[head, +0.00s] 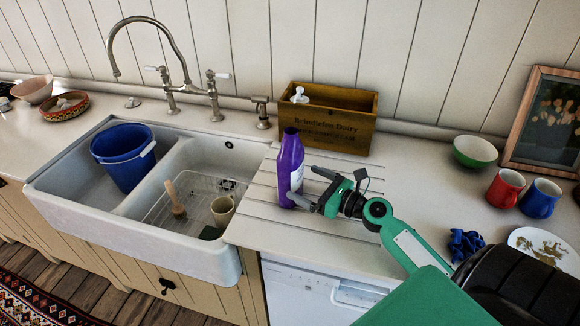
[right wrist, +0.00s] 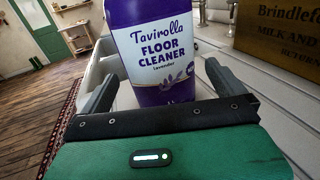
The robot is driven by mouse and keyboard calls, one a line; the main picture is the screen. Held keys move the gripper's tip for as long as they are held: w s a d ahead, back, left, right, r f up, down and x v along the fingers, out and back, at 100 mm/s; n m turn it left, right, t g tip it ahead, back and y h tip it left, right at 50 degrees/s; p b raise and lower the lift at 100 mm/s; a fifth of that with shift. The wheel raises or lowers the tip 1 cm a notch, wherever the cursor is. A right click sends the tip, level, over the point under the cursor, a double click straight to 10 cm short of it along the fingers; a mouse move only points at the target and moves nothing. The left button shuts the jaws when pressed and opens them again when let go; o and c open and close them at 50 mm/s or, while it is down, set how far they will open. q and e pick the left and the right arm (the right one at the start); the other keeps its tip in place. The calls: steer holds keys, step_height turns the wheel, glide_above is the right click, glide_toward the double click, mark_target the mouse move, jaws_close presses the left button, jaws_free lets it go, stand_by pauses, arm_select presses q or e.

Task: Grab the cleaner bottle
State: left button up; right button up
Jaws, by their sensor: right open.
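The cleaner bottle (head: 290,168) is purple with a white label and stands upright on the grooved drainboard right of the sink. In the right wrist view the bottle (right wrist: 160,50) reads "Floor Cleaner" and stands between my gripper's two spread fingers; its top is cut off there. My right gripper (head: 305,187) reaches in from the right, open, with its fingers at the bottle's lower part. In the right wrist view the gripper's fingers (right wrist: 158,85) show a gap to the bottle on each side. My left gripper is not in view.
A wooden crate (head: 350,136) stands close behind the bottle. The double sink (head: 95,220) on the left holds a blue bucket (head: 122,165), a brush and a mug. A red mug (head: 504,190), a blue mug (head: 541,198) and a green bowl (head: 474,153) stand at the right.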

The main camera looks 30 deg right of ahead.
mark_target(300, 180)
steer(key=shift+w+a+r, duration=0.1)
steer(key=shift+w+a, duration=0.1)
steer(key=shift+w, duration=0.35)
steer(key=p+x, duration=0.1)
steer(key=x, duration=0.2)
steer(key=shift+w+a+p, duration=0.15)
steer(key=shift+w+p, duration=0.05)
steer(key=shift+p, duration=0.1)
steer(key=shift+w+a, duration=0.25)
steer(key=shift+w, duration=0.3)
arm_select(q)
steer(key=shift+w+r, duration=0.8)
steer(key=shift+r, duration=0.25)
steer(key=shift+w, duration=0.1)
arm_select(e)
steer(key=c, duration=1.1)
